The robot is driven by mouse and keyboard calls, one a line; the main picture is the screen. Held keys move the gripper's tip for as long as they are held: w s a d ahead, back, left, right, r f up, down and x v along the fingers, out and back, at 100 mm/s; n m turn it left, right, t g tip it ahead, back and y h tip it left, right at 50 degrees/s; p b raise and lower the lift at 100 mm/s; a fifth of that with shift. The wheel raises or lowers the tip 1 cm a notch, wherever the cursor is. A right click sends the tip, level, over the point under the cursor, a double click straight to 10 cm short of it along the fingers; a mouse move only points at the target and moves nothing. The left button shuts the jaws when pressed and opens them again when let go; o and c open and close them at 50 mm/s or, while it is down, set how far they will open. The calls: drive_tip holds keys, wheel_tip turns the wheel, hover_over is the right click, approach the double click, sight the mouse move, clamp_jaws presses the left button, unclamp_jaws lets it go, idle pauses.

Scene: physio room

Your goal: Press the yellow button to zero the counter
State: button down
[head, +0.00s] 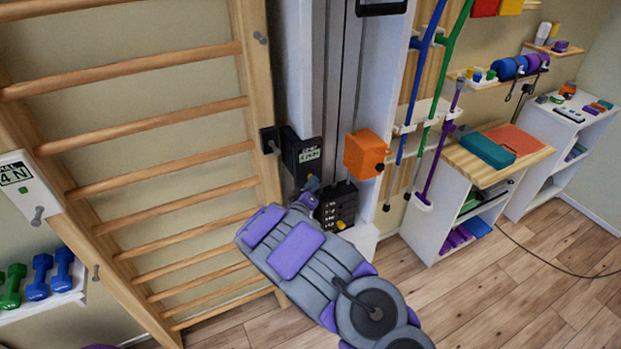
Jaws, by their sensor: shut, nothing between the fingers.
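A black counter box (303,155) with a pale lit display is fixed to the front of the white pulley column. Its digits are too small to read surely. My arm reaches up from the lower right, and my gripper (311,184) is shut and empty just below the box. I cannot tell whether the fingertips touch it. The lower part of the box is partly hidden by the gripper, and no yellow button shows on it. A small round yellow part (341,225) shows on the black weight stack (338,205), right of my gripper; I cannot tell whether it is a button.
An orange box (366,153) with a black knob sticks out right of the counter. Wooden wall bars (150,125) stand close on the left. Coloured canes (440,150) hang on the right, beside a wood-topped cabinet (465,168). A cable crosses the floor at right.

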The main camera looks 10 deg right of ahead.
drive_tip(key=shift+s, duration=0.15)
drive_tip(key=shift+s+d+p, duration=0.25)
drive_tip(key=shift+s+p, duration=0.05)
drive_tip(key=shift+s, duration=0.4)
drive_tip(key=s, duration=0.1)
drive_tip(key=s+d, duration=0.1)
drive_tip(key=s, duration=0.1)
drive_tip(key=s+p, duration=0.1)
drive_tip(key=shift+s+d, duration=0.3)
drive_tip(key=shift+s, duration=0.05)
idle(0.7)
